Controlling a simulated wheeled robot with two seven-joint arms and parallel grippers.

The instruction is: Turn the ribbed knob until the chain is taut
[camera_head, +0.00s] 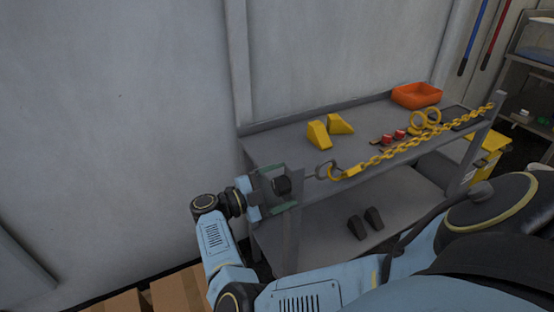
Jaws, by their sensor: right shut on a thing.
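The black ribbed knob (283,185) is at the near left corner post of the grey cart. My right gripper (275,188) comes in from the left side of the cart, its fingers above and below the knob, shut on it. The yellow chain (400,149) runs along the cart's front side from a yellow hook (338,174) near the knob to the right corner post (492,104). It looks nearly straight, with little visible sag. My left gripper is not in view.
On the cart top (275,147) are yellow wedge blocks (318,135), red-and-dark items (388,139), yellow rings (424,118) and an orange tray (416,95). Dark objects (365,222) lie on the lower shelf. A yellow bin (490,150) stands at right; cardboard boxes (178,292) are at bottom left.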

